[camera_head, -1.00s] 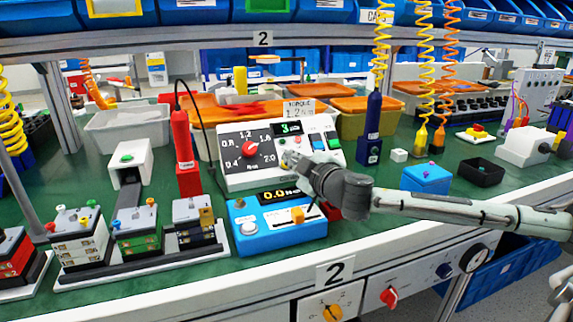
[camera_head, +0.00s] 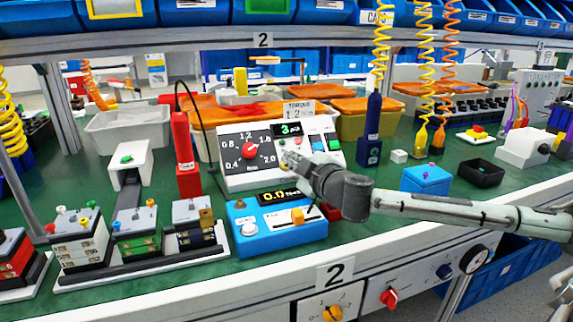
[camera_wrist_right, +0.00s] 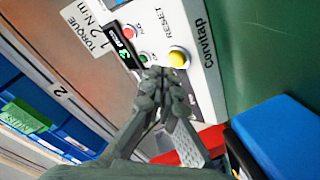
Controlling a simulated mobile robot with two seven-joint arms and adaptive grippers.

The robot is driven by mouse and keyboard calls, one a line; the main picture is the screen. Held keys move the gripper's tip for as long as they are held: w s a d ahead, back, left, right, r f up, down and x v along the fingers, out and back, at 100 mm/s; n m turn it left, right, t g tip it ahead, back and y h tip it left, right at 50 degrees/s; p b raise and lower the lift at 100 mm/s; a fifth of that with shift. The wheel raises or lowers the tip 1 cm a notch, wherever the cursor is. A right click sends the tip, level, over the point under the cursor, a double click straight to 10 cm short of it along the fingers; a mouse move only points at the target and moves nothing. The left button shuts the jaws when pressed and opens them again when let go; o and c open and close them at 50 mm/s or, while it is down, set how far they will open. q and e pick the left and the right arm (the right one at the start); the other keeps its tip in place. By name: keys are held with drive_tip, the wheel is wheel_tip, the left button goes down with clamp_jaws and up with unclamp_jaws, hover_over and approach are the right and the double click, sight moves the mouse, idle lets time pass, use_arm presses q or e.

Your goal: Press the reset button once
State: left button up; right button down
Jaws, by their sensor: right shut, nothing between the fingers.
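The reset button is a round yellow button (camera_wrist_right: 178,58) marked RESET on the white torque controller (camera_head: 232,182). It shows in the right wrist view beside a red button (camera_wrist_right: 130,32) and a green button (camera_wrist_right: 145,57). My right gripper (camera_head: 289,159) is shut and empty in front of the controller's face. In the right wrist view its fingertips (camera_wrist_right: 165,74) are just below the yellow button in the picture; I cannot tell whether they touch it. In the head view the gripper hides the yellow button. My left gripper is not in view.
A red dial knob (camera_head: 250,149) is left of my gripper. A blue torque meter (camera_head: 262,240) stands in front of the controller. A red screwdriver (camera_head: 184,150) is to the left, a blue one (camera_head: 373,130) to the right.

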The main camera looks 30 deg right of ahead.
drive_tip(key=shift+w+d+f, duration=0.1)
drive_tip(key=shift+w+f, duration=0.2)
